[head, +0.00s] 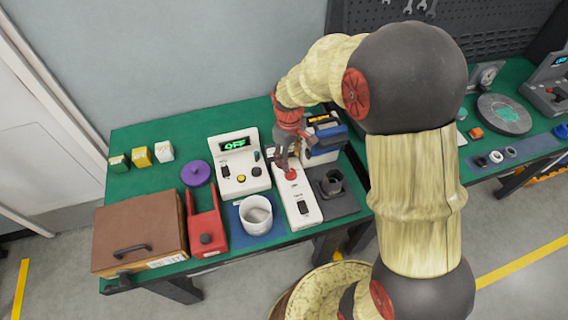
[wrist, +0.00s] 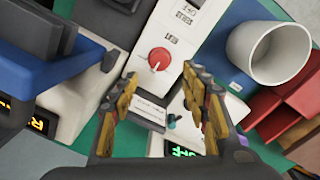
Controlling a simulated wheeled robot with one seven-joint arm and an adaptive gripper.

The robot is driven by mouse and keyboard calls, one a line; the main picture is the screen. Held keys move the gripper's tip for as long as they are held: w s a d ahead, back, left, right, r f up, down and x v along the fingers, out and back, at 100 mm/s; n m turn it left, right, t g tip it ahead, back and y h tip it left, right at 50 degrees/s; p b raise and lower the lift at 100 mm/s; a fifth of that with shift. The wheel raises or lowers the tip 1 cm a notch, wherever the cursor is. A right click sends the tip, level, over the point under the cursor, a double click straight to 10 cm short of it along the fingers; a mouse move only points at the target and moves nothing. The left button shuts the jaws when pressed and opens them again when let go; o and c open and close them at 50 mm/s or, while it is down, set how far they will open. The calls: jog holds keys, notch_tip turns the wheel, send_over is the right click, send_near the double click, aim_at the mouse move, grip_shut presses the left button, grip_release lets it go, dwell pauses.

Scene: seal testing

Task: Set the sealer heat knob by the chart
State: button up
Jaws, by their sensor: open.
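A white control box (head: 303,207) stands near the front edge of the green bench, with a red round knob (wrist: 158,60) and a black switch. In the wrist view the knob carries a small white pointer mark. My gripper (head: 284,160) is over the knob end of the box in the head view. In the wrist view my gripper (wrist: 161,82) is open and empty, its fingers either side of the line to the knob, apparently not touching it. A small printed card (wrist: 149,113) shows between the fingers; its text is too small to read, and I cannot tell whether it is the chart.
Left of the box are a white cup (head: 256,216) on a blue mat, a device (head: 243,180) displaying OFF, and a red holder (head: 205,226). A blue-and-white machine (head: 325,143) and a dark stand (head: 334,203) crowd the right. Bare bench shows at far left.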

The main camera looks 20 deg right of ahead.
aim_at(291, 173)
jog(key=shift+w+d+f+b, duration=0.1)
jog(key=shift+f+b, duration=0.4)
jog(key=shift+f, duration=1.45)
jog(key=shift+w+d+f+b, duration=0.1)
jog(key=shift+f+b, duration=0.35)
jog(key=shift+f, duration=1.45)
jog(key=shift+c, duration=1.2)
jog(key=c, duration=0.9)
